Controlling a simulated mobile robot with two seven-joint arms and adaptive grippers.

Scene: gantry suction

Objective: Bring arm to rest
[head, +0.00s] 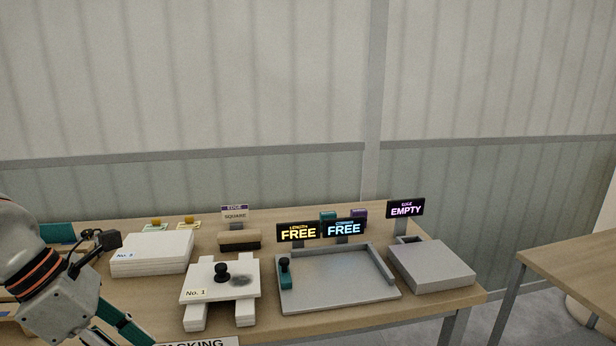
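The arm that comes in from the left (60,310) is mine; its grey-white links with orange and black rings fill the lower left corner. A small black camera-like part (108,240) with a cable is beside it. A white plate labelled No. 1 (205,283) lies on two white blocks, with a black knob (222,272) on top and a dark smudge beside the knob. A white stack labelled No. 3 (152,252) lies behind it to the left.
A grey tray (340,296) with a black-topped teal knob (285,272) stands right of the plate, below two FREE signs (298,232). A grey box (432,266) stands by the EMPTY sign (405,209). A brown block (239,240) sits below the SQUARE sign. Another table (575,255) is at right.

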